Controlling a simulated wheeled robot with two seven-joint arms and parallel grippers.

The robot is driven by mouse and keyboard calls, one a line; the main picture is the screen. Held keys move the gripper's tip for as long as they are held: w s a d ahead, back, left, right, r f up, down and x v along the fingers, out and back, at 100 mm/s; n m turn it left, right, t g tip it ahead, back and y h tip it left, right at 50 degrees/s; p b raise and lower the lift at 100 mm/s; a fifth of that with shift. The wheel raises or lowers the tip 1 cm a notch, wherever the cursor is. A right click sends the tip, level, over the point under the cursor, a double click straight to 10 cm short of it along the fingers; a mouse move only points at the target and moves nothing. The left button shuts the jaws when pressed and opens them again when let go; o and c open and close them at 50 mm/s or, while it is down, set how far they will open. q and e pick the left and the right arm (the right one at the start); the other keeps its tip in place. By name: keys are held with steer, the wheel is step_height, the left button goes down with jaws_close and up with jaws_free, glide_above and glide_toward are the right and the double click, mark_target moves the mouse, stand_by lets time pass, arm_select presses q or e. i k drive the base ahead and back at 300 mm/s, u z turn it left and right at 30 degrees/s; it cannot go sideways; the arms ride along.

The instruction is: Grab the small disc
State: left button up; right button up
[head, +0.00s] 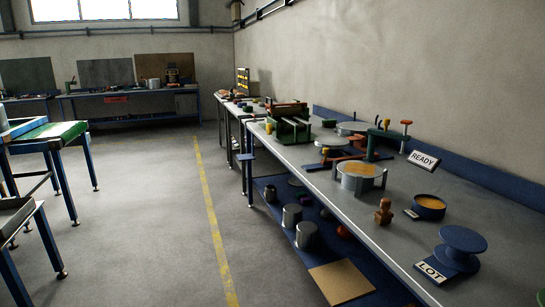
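Neither of my grippers shows in the head view. I cannot tell which thing is the small disc. A flat round grey piece (328,142) and another round grey piece (352,127) sit toward the far part of the workbench (385,215) on the right. Nearer stands a round metal pot (360,182) with an orange-tan top. A shallow dark blue round dish (430,207) with orange-tan contents stands to its right. A blue stand with a round flat top (463,240) is at the near right.
A small wooden figure-like piece (384,211), a READY sign (423,160) and a LOT sign (432,272) are on the workbench. Metal cans (307,235) and a tan board (341,282) lie on its lower shelf. The floor left of the bench is clear.

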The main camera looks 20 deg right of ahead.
mark_target(352, 168)
steer(key=u, duration=0.35)
steer(key=i, duration=2.2)
steer(key=z, duration=1.25)
steer(key=i, duration=1.1)
steer(key=z, duration=1.3)
steer(key=i, duration=0.3)
steer(key=u, duration=0.15)
